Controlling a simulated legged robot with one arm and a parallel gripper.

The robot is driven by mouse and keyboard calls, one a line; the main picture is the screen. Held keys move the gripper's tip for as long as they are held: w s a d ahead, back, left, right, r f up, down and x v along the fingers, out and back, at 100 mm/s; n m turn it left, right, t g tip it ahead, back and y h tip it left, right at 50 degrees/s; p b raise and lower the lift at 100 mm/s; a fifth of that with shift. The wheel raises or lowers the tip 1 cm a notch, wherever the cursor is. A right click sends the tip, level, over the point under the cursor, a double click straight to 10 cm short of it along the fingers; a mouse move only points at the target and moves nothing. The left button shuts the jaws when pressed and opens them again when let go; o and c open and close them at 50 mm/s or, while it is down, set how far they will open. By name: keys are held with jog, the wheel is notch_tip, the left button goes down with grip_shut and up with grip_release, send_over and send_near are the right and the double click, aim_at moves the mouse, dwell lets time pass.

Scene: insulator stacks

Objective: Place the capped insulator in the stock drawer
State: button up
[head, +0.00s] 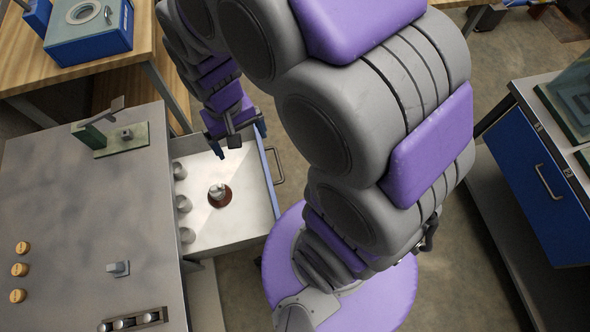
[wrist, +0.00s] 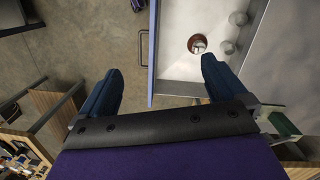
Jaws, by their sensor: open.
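The capped insulator, a brown disc with a grey metal cap (head: 218,191), stands upright on the floor of the open stock drawer (head: 240,222). In the wrist view the insulator (wrist: 197,43) shows inside the pale drawer (wrist: 175,68), right of centre. My gripper (head: 240,140) is open and empty, near the drawer's far end and apart from the insulator. In the wrist view its two blue fingers (wrist: 161,66) are spread wide with nothing between them.
Several grey metal pieces (head: 183,204) line the drawer's left side. The metal bench (head: 75,215) beside it carries a green fixture (head: 108,140), gold discs (head: 19,270) and a small grey block (head: 118,268). A cabinet with a shut blue drawer (head: 535,185) stands at right.

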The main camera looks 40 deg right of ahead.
jog(key=s+d+r, duration=0.1)
jog(key=s+r, duration=0.2)
jog(key=s, duration=0.5)
jog(key=s+d+r+n, duration=0.1)
jog(key=s+r, duration=0.3)
jog(key=s, duration=0.4)
jog(key=shift+s+d+r+g, duration=0.2)
jog(key=shift+s+d+g, duration=0.15)
jog(key=shift+d, duration=0.2)
